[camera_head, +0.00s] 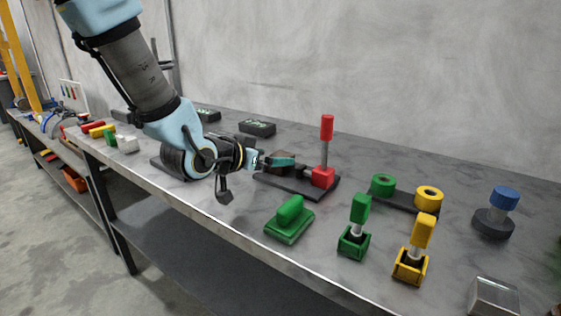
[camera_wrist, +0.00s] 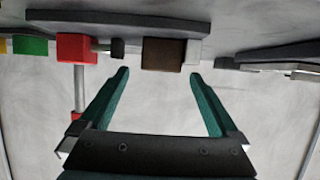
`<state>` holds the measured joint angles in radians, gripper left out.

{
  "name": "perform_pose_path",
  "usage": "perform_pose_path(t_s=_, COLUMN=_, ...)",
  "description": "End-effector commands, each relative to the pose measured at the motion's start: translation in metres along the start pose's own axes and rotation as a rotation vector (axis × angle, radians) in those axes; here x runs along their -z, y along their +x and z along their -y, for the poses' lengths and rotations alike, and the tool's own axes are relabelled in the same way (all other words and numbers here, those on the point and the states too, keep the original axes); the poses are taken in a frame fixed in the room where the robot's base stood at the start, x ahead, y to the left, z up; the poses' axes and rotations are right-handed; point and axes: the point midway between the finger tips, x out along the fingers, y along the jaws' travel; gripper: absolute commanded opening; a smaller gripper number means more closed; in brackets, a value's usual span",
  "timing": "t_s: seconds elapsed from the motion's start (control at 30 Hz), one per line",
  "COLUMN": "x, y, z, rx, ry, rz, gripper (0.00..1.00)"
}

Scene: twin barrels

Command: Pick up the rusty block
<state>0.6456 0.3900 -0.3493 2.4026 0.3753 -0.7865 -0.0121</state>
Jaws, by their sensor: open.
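The rusty block is a dark brown block (camera_wrist: 162,54) in the wrist view, against a dark base plate (camera_wrist: 120,22) and touching a light grey piece at its right. My gripper (camera_wrist: 158,75) is open, with its two teal fingers apart. The block shows between and just past the fingertips, with nothing held. In the head view my gripper (camera_head: 286,164) is low over the dark base plate (camera_head: 294,187), left of the red clamp (camera_head: 323,178) with its upright red handle. There the block is largely hidden by the fingers.
A green block with a handle (camera_head: 290,223), a green toggle piece (camera_head: 355,235) and a yellow one (camera_head: 414,255) stand in front and right. Green and yellow rings (camera_head: 428,196) and a blue-topped knob (camera_head: 503,198) are farther right. The wall (camera_head: 400,80) is behind the bench.

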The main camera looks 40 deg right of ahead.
Motion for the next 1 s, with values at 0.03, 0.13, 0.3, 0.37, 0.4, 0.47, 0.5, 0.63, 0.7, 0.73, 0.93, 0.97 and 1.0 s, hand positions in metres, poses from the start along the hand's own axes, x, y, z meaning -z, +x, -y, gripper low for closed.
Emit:
perform_pose_path(t_s=0.03, x=0.0002, y=0.0066, z=0.0000, rx=-0.001, ry=-0.001, rz=0.001, gripper=0.97)
perform_pose_path(t_s=0.13, x=0.0000, y=0.0139, z=-0.0002, rx=-0.001, ry=0.001, rz=0.001, gripper=0.97)
perform_pose_path(t_s=0.3, x=0.0000, y=0.0159, z=0.0005, rx=0.001, ry=0.001, rz=0.000, gripper=0.97)
perform_pose_path(t_s=0.37, x=-0.0001, y=0.0157, z=0.0005, rx=0.001, ry=0.001, rz=0.000, gripper=0.97)
perform_pose_path(t_s=0.4, x=-0.0001, y=0.0157, z=0.0005, rx=0.001, ry=0.001, rz=0.000, gripper=0.95)
perform_pose_path(t_s=0.47, x=-0.0001, y=0.0156, z=0.0005, rx=0.001, ry=0.001, rz=0.000, gripper=0.89)
perform_pose_path(t_s=0.5, x=-0.0001, y=0.0156, z=0.0005, rx=0.001, ry=0.001, rz=0.000, gripper=0.84)
perform_pose_path(t_s=0.63, x=-0.0001, y=0.0155, z=0.0005, rx=0.001, ry=0.001, rz=0.000, gripper=0.69)
perform_pose_path(t_s=0.7, x=-0.0001, y=0.0154, z=0.0005, rx=0.001, ry=0.001, rz=0.000, gripper=0.61)
perform_pose_path(t_s=0.73, x=-0.0001, y=0.0154, z=0.0005, rx=0.001, ry=0.001, rz=0.000, gripper=0.58)
perform_pose_path(t_s=0.93, x=-0.0001, y=0.0154, z=0.0005, rx=0.001, ry=0.001, rz=0.000, gripper=0.36)
perform_pose_path(t_s=0.97, x=-0.0001, y=0.0154, z=0.0005, rx=0.001, ry=0.001, rz=0.000, gripper=0.32)
perform_pose_path(t_s=1.0, x=-0.0001, y=0.0154, z=0.0005, rx=0.001, ry=0.001, rz=0.000, gripper=0.28)
